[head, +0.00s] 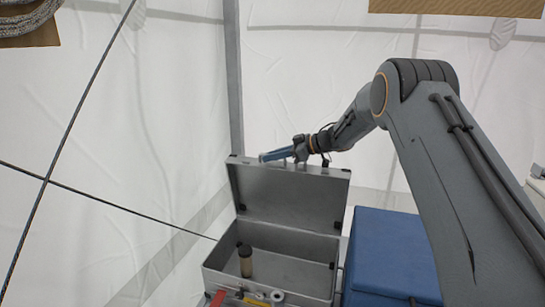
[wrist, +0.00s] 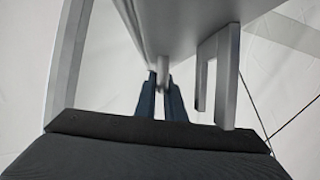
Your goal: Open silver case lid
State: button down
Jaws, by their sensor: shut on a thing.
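The silver case (head: 322,290) stands open in the head view. Its lid (head: 290,198) is raised, standing roughly upright on the far side of the base with its inner face showing. My gripper (head: 270,156) is at the lid's top edge, its blue fingers lying along that edge. In the wrist view my gripper (wrist: 161,103) is shut on a small metal latch (wrist: 162,70) on the lid's edge. The lid (wrist: 188,25) also fills the upper middle there, with a U-shaped handle (wrist: 228,75) to the right of my fingers.
A small jar with a dark top (head: 246,263) stands inside the case. A blue box (head: 392,252) is to the right of the case. A red item (head: 217,298) and white rolls (head: 277,296) are at its front. White tent walls and a grey pole (head: 233,80) are behind.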

jog(key=shift+w+a+r, duration=0.1)
jog(key=shift+w+a, duration=0.05)
jog(key=shift+w, duration=0.2)
jog(key=c, duration=1.9)
grip_release()
jog(key=shift+a, duration=0.1)
jog(key=shift+o, duration=0.3)
jog(key=shift+w+d, duration=0.1)
jog(key=shift+d, duration=0.25)
